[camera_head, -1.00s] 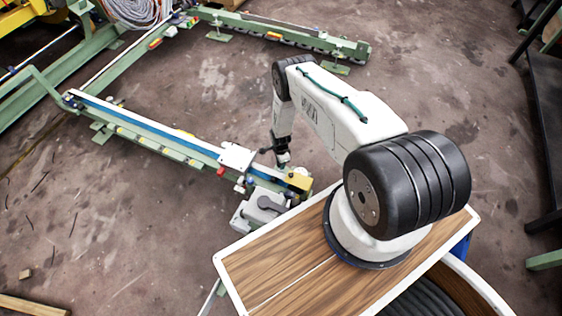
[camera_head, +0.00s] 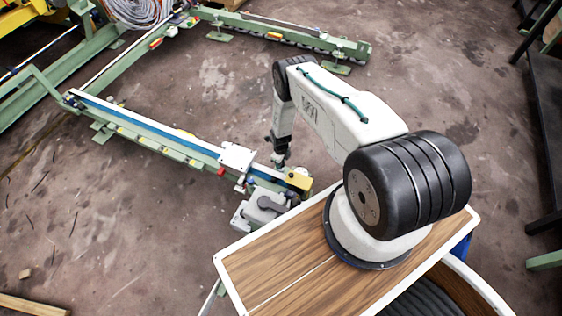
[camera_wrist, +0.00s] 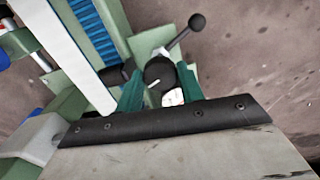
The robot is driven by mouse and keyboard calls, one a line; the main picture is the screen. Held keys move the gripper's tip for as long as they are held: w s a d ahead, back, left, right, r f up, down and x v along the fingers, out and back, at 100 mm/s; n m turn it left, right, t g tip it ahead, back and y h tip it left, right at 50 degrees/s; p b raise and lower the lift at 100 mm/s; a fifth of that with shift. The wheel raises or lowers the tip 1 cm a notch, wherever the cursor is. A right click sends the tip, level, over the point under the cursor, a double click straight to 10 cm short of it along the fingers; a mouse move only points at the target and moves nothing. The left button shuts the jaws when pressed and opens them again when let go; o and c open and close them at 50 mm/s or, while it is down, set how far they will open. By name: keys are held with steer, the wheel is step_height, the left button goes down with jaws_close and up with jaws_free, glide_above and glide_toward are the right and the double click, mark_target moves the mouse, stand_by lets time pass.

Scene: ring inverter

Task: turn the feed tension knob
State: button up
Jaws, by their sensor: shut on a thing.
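The feed tension knob (camera_wrist: 158,70) is round and black, with a pale pointer line on its face, and sits between my two teal fingers in the wrist view. My gripper (camera_wrist: 160,82) is shut on it, one finger on each side. In the head view my gripper (camera_head: 280,160) points down at the near end of the green and blue rail, and the knob cannot be made out there. A small white patch (camera_wrist: 173,97) shows just below the knob in the wrist view.
A lever with a black ball end (camera_wrist: 197,22) sticks out close beyond the knob. The rail (camera_head: 150,128) runs away to the left. A yellow block (camera_head: 299,178) and a grey box with a dark handle (camera_head: 262,208) stand close by. Open floor lies beyond.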

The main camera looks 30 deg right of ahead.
steer(key=shift+w+r+m, duration=0.1)
steer(key=shift+w+m, duration=0.1)
steer(key=shift+m, duration=0.6)
steer(key=o, duration=1)
steer(key=shift+s, duration=0.1)
